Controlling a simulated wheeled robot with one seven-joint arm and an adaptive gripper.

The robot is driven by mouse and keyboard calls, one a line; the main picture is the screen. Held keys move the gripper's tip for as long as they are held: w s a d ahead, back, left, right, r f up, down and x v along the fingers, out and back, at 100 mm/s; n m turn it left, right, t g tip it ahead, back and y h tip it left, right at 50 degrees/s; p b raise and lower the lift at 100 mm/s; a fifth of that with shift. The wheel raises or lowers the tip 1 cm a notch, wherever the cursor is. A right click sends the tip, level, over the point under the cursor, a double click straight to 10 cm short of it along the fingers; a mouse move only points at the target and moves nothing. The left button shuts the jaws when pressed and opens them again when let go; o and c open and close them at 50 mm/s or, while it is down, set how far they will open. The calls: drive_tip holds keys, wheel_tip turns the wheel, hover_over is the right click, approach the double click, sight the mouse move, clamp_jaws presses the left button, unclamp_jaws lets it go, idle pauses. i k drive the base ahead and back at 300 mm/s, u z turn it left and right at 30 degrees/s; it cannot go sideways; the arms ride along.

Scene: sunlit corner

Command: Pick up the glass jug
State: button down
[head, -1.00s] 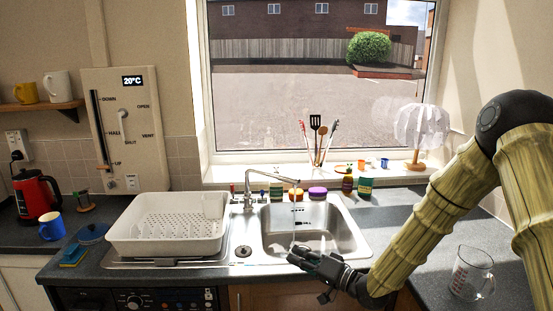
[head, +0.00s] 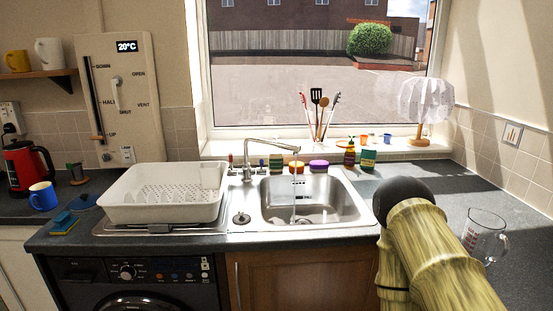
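The glass jug (head: 484,237) is a clear measuring jug with red markings and a handle on its right side. It stands upright on the dark counter at the right of the head view. My bamboo-textured arm is in front of the counter, just left of the jug, and may cover a little of its lower left side. My gripper is not in view, so its opening and its distance from the jug do not show.
The sink (head: 313,203) with a running tap (head: 272,146) is in the middle. A white dish rack (head: 163,194) stands to its left. A white lamp (head: 425,102) is on the sill. Counter behind the jug is clear.

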sight(483, 230)
drive_tip(key=u, duration=0.85)
drive_tip(key=k, duration=0.65)
drive_tip(key=z, duration=0.85)
